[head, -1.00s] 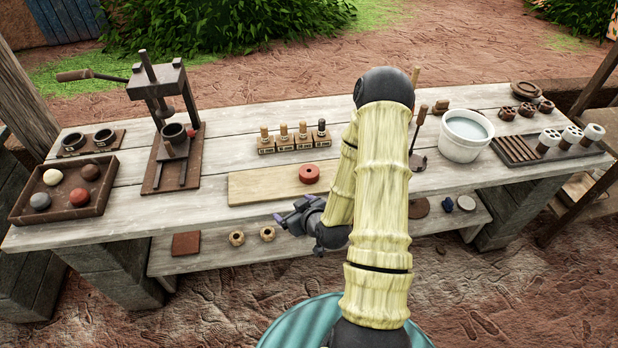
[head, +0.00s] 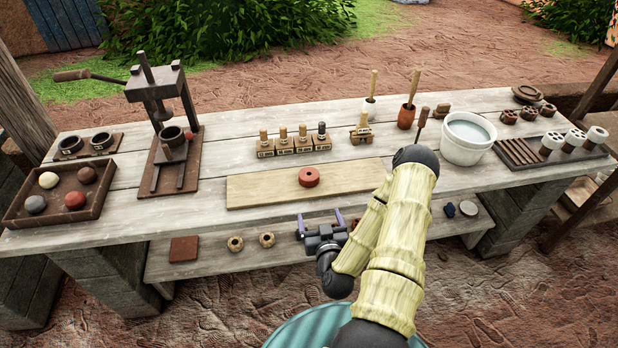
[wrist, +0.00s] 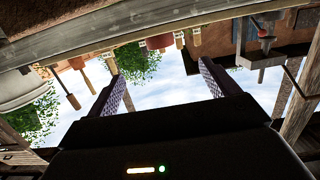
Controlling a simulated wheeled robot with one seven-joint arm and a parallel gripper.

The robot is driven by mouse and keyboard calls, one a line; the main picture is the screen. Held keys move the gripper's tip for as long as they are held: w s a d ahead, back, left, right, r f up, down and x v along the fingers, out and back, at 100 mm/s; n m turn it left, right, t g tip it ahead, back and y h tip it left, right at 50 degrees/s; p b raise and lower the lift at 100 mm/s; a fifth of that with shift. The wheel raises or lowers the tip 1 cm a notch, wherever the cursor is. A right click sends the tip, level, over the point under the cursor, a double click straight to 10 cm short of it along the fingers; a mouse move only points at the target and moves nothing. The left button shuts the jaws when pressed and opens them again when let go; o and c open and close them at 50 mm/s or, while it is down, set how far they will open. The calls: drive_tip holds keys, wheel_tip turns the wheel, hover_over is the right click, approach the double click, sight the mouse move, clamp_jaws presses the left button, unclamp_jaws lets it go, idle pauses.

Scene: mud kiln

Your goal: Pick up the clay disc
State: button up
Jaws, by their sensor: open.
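The clay disc (head: 309,177) is a red round puck with a small hole in its middle. It lies flat on a pale wooden board (head: 255,189) near the middle of the bench in the head view. My gripper (head: 320,219) is open and empty, with its two purple-grey fingers pointing up in the picture. It is in front of the bench's front edge, nearer to me than the disc and apart from it. In the wrist view my open fingers (wrist: 162,80) have only sky between them; the bench appears upside down and a reddish round thing (wrist: 159,42) shows beyond them.
A press (head: 165,125) and a tray of clay balls (head: 100,205) stand on the left. Small wooden stamps (head: 293,146) stand behind the board. A white bucket (head: 466,150) and a slotted rack (head: 535,155) are on the right. The board around the disc is clear.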

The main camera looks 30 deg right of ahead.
drive_tip(key=shift+w, duration=0.5)
approach(311, 183)
drive_tip(key=x, duration=0.6)
drive_tip(key=shift+w+f, duration=0.2)
drive_tip(key=shift+f, duration=0.05)
drive_tip(key=shift+w, duration=0.1)
drive_tip(key=shift+r+x, duration=0.15)
drive_tip(key=shift+x, duration=1.15)
drive_tip(key=shift+r+x, duration=0.1)
drive_tip(key=shift+x, duration=1.25)
drive_tip(key=c, duration=1.2)
